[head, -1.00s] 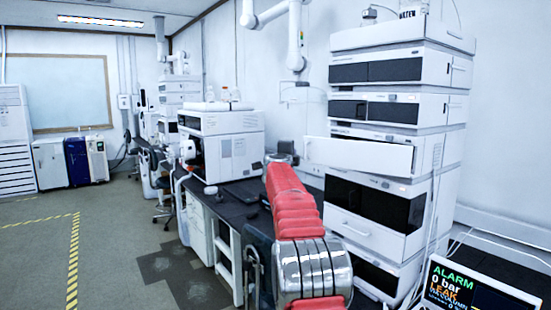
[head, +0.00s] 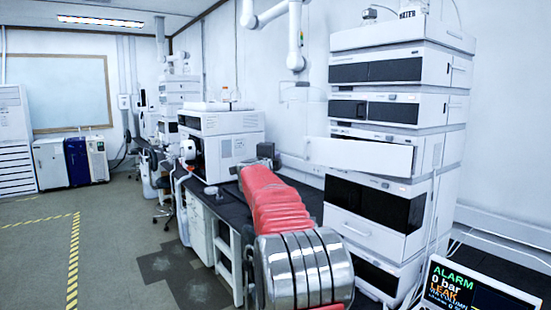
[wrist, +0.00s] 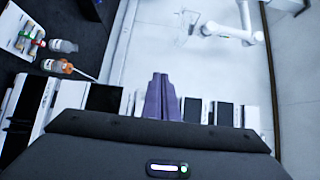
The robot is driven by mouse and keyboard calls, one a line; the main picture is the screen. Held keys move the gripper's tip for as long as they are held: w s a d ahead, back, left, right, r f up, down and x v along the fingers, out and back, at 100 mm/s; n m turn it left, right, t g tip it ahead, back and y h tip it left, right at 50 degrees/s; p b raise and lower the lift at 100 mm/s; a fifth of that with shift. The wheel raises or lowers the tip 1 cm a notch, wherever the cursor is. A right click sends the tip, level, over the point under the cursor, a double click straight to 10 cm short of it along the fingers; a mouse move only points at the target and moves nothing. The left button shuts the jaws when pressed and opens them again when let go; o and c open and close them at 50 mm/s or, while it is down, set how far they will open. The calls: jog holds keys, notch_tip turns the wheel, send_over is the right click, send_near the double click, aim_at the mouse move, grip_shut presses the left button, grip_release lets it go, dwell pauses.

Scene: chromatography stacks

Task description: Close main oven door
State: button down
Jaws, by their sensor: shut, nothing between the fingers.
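The main oven door appears to be the white panel (head: 358,155) in the middle of the instrument stack (head: 395,65). It stands open, jutting out from the stack with its left end free. Dark front openings show above and below it. My gripper (wrist: 160,78) shows in the wrist view as two purple fingers pressed together, with nothing between them. Behind them are white and black stack modules (wrist: 105,98). In the head view my red arm reaches forward, left of the door and apart from it. The fingers cannot be made out there.
A dark bench (head: 228,196) runs along the wall, with another white instrument (head: 222,140) on it. A clear bottle (wrist: 63,46) and an orange-capped bottle (wrist: 57,66) stand near a vial tray (wrist: 22,30). An alarm screen (head: 475,285) reads LEAK. Floor at left is clear.

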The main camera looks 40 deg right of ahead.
jog(key=s+a+r+n+t+y, duration=0.1)
jog(key=a+r+n+t+y, duration=0.15)
jog(key=a+n, duration=0.45)
jog(key=s+a+r+n+t+y, duration=0.15)
jog(key=a+y, duration=0.25)
jog(key=a, duration=0.7)
jog(key=s+a+f+n+y, duration=0.3)
jog(key=s+a+n, duration=0.2)
jog(key=a, duration=0.4)
jog(key=s+a+f+n+y, duration=0.3)
jog(key=s+a+n, duration=0.2)
jog(key=a, duration=0.3)
jog(key=s+a+f+n+g+y, duration=0.1)
jog(key=s+a+f+n+g, duration=0.2)
jog(key=s+a+f, duration=0.45)
jog(key=s+a+f+n+g+y, duration=0.25)
jog(key=s+f, duration=0.25)
jog(key=s, duration=0.5)
jog(key=s+f+n+g+h, duration=0.1)
jog(key=s+f+n+g, duration=0.1)
jog(key=s+f, duration=0.4)
jog(key=s+d+f+n+g+h, duration=0.1)
jog(key=s+f+n+g, duration=0.1)
jog(key=s+f, duration=0.4)
jog(key=s, duration=0.4)
jog(key=shift+s+d+f, duration=0.15)
jog(key=shift+s, duration=0.2)
jog(key=shift+s, duration=0.15)
